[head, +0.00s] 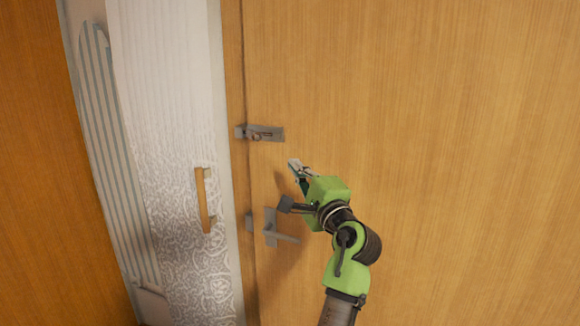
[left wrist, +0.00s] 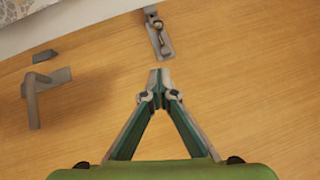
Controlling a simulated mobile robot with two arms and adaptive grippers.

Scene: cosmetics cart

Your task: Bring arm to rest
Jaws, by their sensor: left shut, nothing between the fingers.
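My left gripper (head: 294,166) is in front of a wooden door, between a metal slide latch (head: 262,133) above and a lever handle (head: 277,232) below. In the left wrist view, its fingertips (left wrist: 159,78) meet and hold nothing. The latch (left wrist: 159,38) lies just beyond the tips there, with a visible gap in the picture. The lever handle (left wrist: 40,90) is off to the left in that view. My green-and-black arm reaches up from the lower right of the head view. My right gripper is in neither view.
The wooden door (head: 440,120) fills the right side. Left of it is a whitish patterned panel (head: 165,120) with a wooden pull handle (head: 204,200). A brown wooden surface (head: 40,180) is at the far left. The space right of my arm looks clear.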

